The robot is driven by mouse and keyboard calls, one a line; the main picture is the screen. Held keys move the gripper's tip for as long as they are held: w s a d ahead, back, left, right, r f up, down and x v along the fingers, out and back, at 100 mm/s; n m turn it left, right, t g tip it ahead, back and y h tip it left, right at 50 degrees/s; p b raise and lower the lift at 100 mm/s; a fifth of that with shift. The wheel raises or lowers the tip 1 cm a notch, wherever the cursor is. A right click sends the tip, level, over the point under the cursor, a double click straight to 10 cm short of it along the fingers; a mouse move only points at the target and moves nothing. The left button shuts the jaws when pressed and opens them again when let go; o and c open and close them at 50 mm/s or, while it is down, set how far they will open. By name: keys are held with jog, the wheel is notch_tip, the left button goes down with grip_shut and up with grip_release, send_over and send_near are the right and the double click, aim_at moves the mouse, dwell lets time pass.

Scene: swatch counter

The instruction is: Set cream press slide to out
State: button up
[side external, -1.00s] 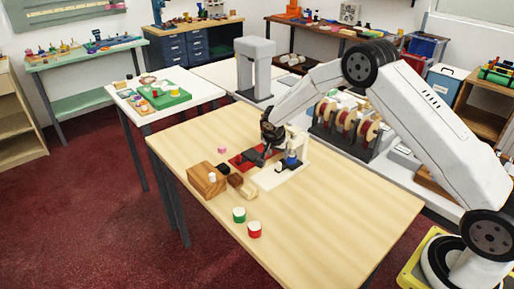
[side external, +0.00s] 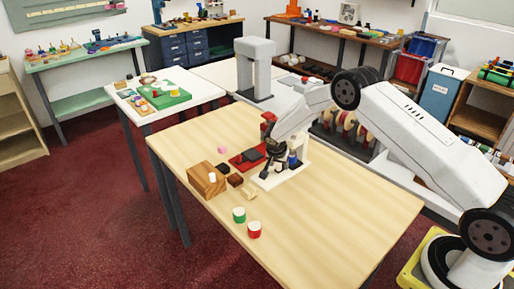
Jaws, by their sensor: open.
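The cream press (side external: 302,149) stands near the far right edge of the wooden table, with a flat cream base and a blue part (side external: 293,160) on it. My gripper (side external: 273,170) points down over the base, left of the blue part. Its dark fingers are open and nothing shows between them. The fingers and the dark parts on the base overlap, so the slide's position and any contact cannot be told.
A wooden block (side external: 201,184) with a white peg, small dark blocks (side external: 235,180), a green-sided cylinder (side external: 239,215) and a red-sided cylinder (side external: 254,230) stand nearby. The table's front right (side external: 340,215) is clear.

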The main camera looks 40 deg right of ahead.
grip_shut()
dwell(1.4)
